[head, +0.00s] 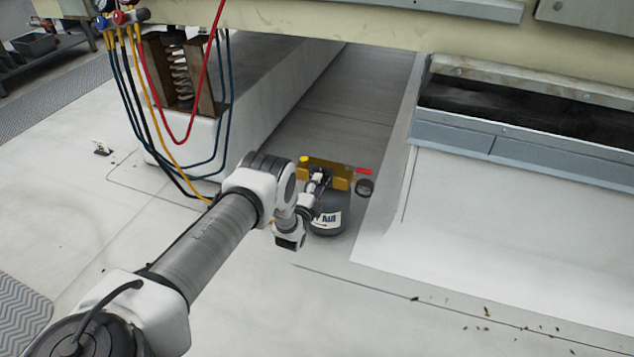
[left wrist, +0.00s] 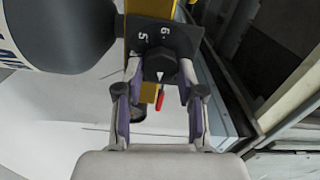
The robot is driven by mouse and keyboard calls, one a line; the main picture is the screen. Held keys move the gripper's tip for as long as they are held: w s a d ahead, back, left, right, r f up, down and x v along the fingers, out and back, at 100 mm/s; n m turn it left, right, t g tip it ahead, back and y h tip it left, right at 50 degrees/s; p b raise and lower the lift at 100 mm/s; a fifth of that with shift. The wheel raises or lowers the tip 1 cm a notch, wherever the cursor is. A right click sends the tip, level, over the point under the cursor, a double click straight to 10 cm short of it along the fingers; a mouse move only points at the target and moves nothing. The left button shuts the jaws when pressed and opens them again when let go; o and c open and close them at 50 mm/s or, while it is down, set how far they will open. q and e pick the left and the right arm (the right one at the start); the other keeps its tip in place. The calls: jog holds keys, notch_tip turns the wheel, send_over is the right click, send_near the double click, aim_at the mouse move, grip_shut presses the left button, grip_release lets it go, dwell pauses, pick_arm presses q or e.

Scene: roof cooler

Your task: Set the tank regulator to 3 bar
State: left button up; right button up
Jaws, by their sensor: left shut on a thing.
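The grey tank (head: 328,218) stands upright on the roof floor, with a white label of dark letters. A brass-yellow regulator block (head: 340,172) sits on top of it. In the left wrist view, a black dial plate (left wrist: 180,42) with white numerals shows beside the tank (left wrist: 70,30); I read a 5 and what looks like a 6 or 9. A dark knob (left wrist: 160,64) with a white pointer mark stands out from the plate. My left gripper (head: 318,182) is shut on the knob, one finger each side (left wrist: 160,90). My right gripper is out of view.
A round gauge (head: 364,187) and a red lever (head: 358,170) stick out at the regulator's right. Coloured hoses (head: 180,135) hang from a manifold (head: 122,18) at upper left. A metal duct (head: 520,145) is at the right. The front floor is mostly clear.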

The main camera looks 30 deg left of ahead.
pick_arm(q)
jog(key=shift+f+m+p, duration=0.15)
jog(key=shift+m+p, duration=1)
jog(key=shift+m, duration=3.95)
jog(key=o, duration=1.1)
jog(key=shift+o, duration=0.2)
jog(key=shift+s, duration=0.1)
jog(key=v, duration=1.1)
jog(key=shift+s, duration=0.4)
